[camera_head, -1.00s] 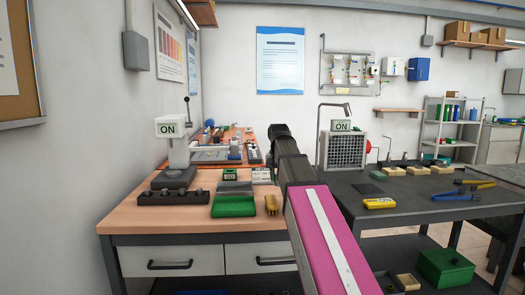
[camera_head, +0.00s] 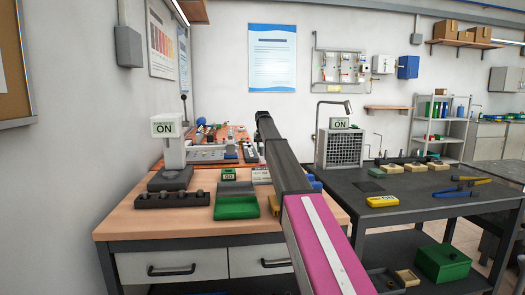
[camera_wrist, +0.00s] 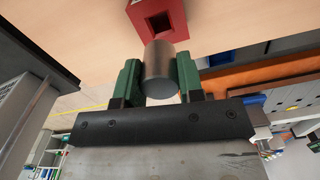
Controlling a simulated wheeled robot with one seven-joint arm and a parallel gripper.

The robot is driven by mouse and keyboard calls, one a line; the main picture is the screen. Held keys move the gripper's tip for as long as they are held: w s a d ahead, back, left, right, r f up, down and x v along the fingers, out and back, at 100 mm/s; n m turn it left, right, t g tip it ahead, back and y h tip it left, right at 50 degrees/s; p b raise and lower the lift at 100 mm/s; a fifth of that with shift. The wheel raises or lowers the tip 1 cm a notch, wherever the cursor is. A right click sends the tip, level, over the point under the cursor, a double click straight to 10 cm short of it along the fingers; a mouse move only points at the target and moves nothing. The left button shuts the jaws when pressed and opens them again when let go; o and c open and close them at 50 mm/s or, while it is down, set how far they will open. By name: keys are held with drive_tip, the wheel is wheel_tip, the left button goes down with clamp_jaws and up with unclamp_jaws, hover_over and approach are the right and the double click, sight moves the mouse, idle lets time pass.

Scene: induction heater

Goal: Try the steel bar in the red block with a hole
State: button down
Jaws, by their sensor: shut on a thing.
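In the wrist view, my gripper (camera_wrist: 158,85) has its two green fingers closed on the steel bar (camera_wrist: 160,72), a short grey cylinder. The red block (camera_wrist: 173,32) lies at the top edge of that view, partly cut off, with a dark square-looking hole facing me. The bar's far end is close to the block's near edge and just below the hole in the picture. I cannot tell whether they touch. In the head view my arm hides the bar and the red block, and the fingers do not show clearly.
The wooden bench (camera_head: 130,222) carries a grey stand with an ON sign (camera_head: 165,128), a dark rack (camera_head: 170,199), a green block (camera_head: 236,207) and a small green GO box (camera_head: 228,175). A dark table (camera_head: 420,205) with a yellow case (camera_head: 383,202) stands right.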

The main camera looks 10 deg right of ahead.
drive_tip(key=shift+f, duration=2.9)
drive_tip(key=shift+f, duration=0.1)
drive_tip(key=c, duration=0.7)
unclamp_jaws()
drive_tip(key=shift+o, duration=0.2)
wheel_tip(320, 180, up, 11)
drive_tip(key=shift+f, duration=0.1)
